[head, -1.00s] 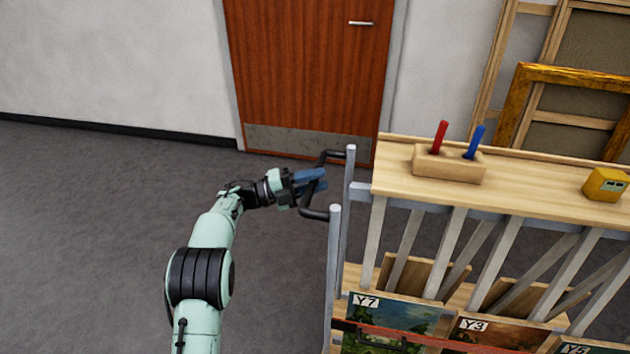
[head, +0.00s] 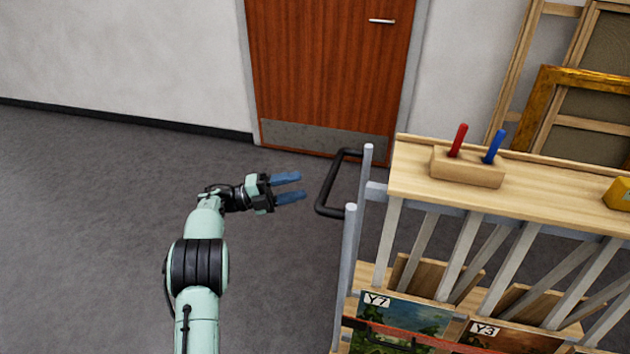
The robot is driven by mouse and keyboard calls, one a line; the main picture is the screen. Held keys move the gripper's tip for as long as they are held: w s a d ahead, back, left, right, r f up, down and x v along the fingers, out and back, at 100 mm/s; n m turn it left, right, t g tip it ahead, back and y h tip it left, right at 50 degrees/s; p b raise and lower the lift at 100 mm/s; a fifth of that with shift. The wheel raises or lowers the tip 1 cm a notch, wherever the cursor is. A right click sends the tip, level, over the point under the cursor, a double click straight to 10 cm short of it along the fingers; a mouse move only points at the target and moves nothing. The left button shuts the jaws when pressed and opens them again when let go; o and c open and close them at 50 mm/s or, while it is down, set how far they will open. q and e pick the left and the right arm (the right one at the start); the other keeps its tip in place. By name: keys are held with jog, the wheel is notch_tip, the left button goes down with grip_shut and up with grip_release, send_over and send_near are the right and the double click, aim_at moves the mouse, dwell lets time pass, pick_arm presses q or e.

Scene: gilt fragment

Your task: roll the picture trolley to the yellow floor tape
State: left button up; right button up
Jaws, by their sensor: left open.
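The picture trolley (head: 520,212) stands at the right, with a wooden top, grey metal posts and slanted grey bars. Its black handle (head: 327,187) sticks out from the left end. Framed paintings labelled Y7 (head: 376,300) and Y3 (head: 484,330) stand in its lower rack. My left gripper (head: 302,187) is open and empty, just left of the handle and apart from it. Its blue fingers point right, towards the handle. My right gripper is not in view. No yellow floor tape shows.
A wooden block (head: 467,168) with a red and a blue stick and a yellow object (head: 620,194) sit on the trolley top. A brown door (head: 330,70) is behind. Empty frames (head: 570,75) lean at the back right. Grey floor (head: 90,230) at the left is clear.

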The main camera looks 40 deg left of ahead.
pick_arm(q)
jog(key=shift+v, duration=1.8)
